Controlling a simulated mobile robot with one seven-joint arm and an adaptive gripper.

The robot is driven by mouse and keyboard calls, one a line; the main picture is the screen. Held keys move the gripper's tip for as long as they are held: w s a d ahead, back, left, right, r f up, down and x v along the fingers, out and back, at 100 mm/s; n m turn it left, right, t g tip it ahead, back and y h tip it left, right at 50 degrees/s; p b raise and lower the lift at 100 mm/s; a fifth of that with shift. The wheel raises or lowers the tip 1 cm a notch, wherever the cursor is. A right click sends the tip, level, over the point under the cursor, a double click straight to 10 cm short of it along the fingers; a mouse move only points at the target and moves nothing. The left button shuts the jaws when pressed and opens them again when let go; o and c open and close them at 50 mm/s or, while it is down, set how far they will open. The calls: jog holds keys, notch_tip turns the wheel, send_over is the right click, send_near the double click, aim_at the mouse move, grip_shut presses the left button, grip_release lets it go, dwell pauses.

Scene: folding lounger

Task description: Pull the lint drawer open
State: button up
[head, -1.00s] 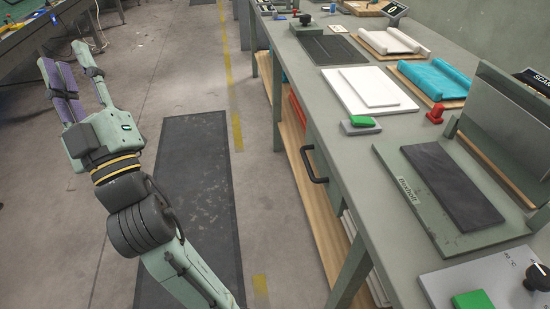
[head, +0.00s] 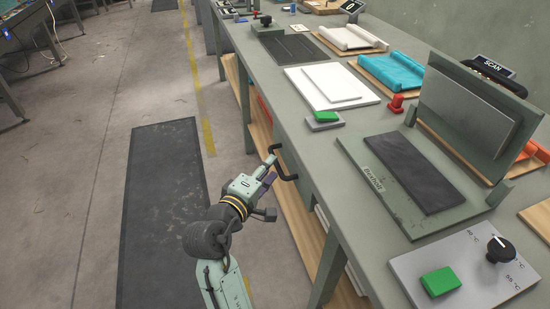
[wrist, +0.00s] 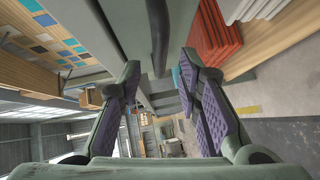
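The lint drawer (head: 303,178) is set under the bench's front edge, its grey-green front seen at a steep angle and looking shut. Its black bar handle (head: 284,162) sticks out towards the aisle. My gripper (head: 270,168) is at the handle, pointing at the drawer. In the wrist view the handle (wrist: 158,35) runs into the picture from the top, between the two spread fingers of my gripper (wrist: 160,68). Gaps show on both sides of the handle, so the gripper is open and not closed on it.
The grey-green bench (head: 325,155) runs along the right, with a heat press (head: 415,180), a green-topped block (head: 326,118) and a control panel (head: 465,270) on it. A wooden shelf (head: 300,225) lies below. The aisle floor with a dark mat (head: 160,200) is clear.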

jog(key=shift+p+x, duration=0.3)
jog(key=shift+x, duration=2)
jog(key=shift+a, duration=0.1)
grip_shut()
